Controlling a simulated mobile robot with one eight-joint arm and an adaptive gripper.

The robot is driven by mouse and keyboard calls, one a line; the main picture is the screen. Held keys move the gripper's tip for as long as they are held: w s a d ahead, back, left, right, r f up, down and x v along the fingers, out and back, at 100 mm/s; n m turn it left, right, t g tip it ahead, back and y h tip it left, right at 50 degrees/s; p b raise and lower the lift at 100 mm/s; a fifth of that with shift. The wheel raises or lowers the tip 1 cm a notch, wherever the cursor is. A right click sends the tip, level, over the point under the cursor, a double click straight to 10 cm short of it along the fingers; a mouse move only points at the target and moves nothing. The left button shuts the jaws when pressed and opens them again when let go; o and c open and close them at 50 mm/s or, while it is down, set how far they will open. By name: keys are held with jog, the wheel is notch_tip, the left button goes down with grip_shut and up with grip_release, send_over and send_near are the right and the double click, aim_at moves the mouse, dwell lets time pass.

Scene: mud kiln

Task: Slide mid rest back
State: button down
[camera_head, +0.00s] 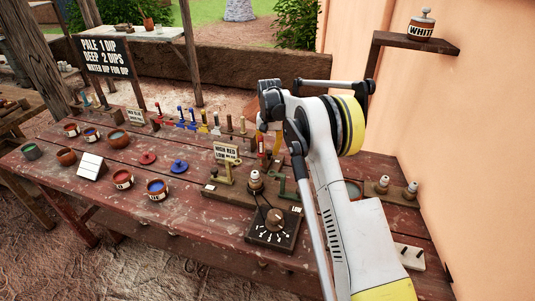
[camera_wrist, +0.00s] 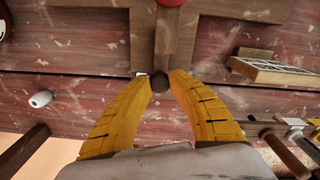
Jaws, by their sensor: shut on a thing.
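My gripper (camera_wrist: 159,84) points down over the worktable, and its two yellow fingers are closed on a dark round knob (camera_wrist: 159,82). The knob is at the near end of a brown wooden bar (camera_wrist: 167,40), which runs up the wrist view. In the head view my arm hides most of the gripper and what it holds. Beside it, a low wooden base (camera_head: 230,193) carries an olive bracket-like rest (camera_head: 222,176) at the left and a green one (camera_head: 281,184) at the right. I cannot clearly make out the mid rest between them.
A dial box (camera_head: 272,230) stands in front of the base, with a white-topped bottle (camera_head: 255,182) behind it. Paint pots, a red disc (camera_head: 148,158) and a blue lid (camera_head: 179,166) lie to the left. The wall (camera_head: 450,140) bounds the right.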

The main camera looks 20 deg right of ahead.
jog(key=shift+d, duration=0.1)
jog(key=c, duration=1.2)
grip_release()
jog(key=shift+w, duration=0.1)
notch_tip(320, 180, up, 12)
